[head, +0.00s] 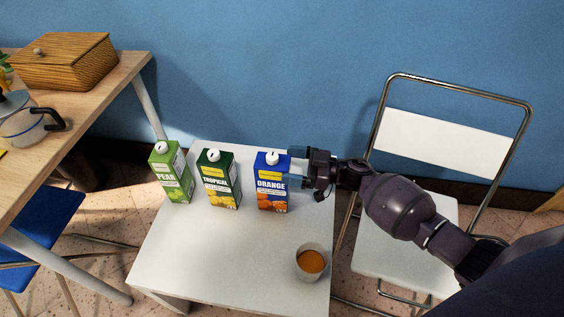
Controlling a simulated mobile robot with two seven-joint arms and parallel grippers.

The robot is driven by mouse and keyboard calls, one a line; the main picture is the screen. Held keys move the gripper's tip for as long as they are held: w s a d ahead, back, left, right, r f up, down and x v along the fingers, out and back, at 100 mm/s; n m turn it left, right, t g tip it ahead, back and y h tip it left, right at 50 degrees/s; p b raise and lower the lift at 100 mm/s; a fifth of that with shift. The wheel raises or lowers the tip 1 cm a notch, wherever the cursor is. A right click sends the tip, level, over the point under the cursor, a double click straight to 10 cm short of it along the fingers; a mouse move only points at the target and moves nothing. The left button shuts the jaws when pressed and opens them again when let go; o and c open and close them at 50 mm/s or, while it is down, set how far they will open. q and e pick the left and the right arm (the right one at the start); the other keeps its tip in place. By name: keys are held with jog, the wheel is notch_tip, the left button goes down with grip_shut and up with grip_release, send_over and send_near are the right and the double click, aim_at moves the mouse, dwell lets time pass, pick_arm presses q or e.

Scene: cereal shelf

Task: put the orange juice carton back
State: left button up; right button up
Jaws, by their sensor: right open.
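The orange juice carton (271,190), blue with an orange picture and a white cap, stands upright on the white table (215,255). It is the rightmost of the cartons there. My right gripper (298,170) is open at the carton's right side, near its upper part. I cannot tell whether the fingers touch the carton or straddle it. My left gripper is not in view.
A green pear carton (172,178) and a dark green tropical carton (219,182) stand to the left. A glass of orange drink (311,262) stands near the front right. A white folding chair (435,145) is to the right; a wooden table (105,85) is at left.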

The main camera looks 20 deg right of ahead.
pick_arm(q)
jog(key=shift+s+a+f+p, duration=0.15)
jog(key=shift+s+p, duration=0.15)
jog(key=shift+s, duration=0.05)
pick_arm(e)
jog(key=v, duration=0.8)
jog(key=shift+s+d, duration=0.15)
jog(key=shift+d, duration=0.1)
jog(key=s+a+m+h, duration=0.1)
jog(key=s+m+h, duration=0.2)
jog(key=s, duration=0.7)
jog(key=s+a+f+m+h, duration=0.1)
jog(key=s+a+m+h, duration=0.1)
jog(key=s+h, duration=0.5)
jog(key=s+a+f+m+h, duration=0.1)
jog(key=s+m+h, duration=0.2)
jog(key=s, duration=1.1)
jog(key=shift+a+f+m+h, duration=0.3)
jog(key=shift+m+h, duration=0.1)
jog(key=shift+h, duration=0.5)
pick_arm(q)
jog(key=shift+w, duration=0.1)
pick_arm(e)
jog(key=shift+s, duration=0.1)
